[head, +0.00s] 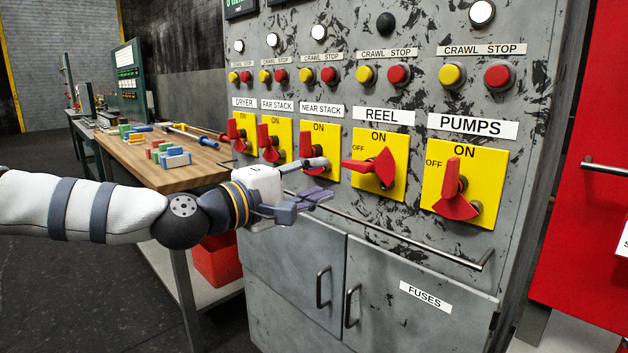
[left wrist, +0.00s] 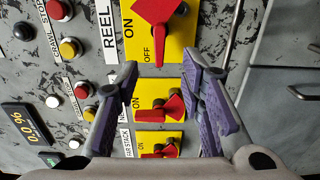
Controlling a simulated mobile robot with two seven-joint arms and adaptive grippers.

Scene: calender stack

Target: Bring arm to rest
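My left arm comes in from the left of the head view, and its gripper (head: 322,180) is in front of the grey control cabinet, near the NEAR STACK and REEL switches. The left wrist view shows its two purple-padded fingers (left wrist: 161,72) spread apart with nothing between them. The REEL switch (head: 375,168) has its red handle pointing left, toward OFF; it also shows at the top of the left wrist view (left wrist: 155,12). The PUMPS handle (head: 453,180) points up, toward ON. The NEAR STACK switch (head: 332,168) is partly hidden by the gripper. My right gripper is out of view.
A metal rail (head: 400,237) runs across the cabinet below the switches. A wooden-topped bench (head: 175,175) with coloured blocks and tools stands at left, behind my arm. A red cabinet (head: 580,230) with a handle is at right. Open floor (head: 70,300) lies at lower left.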

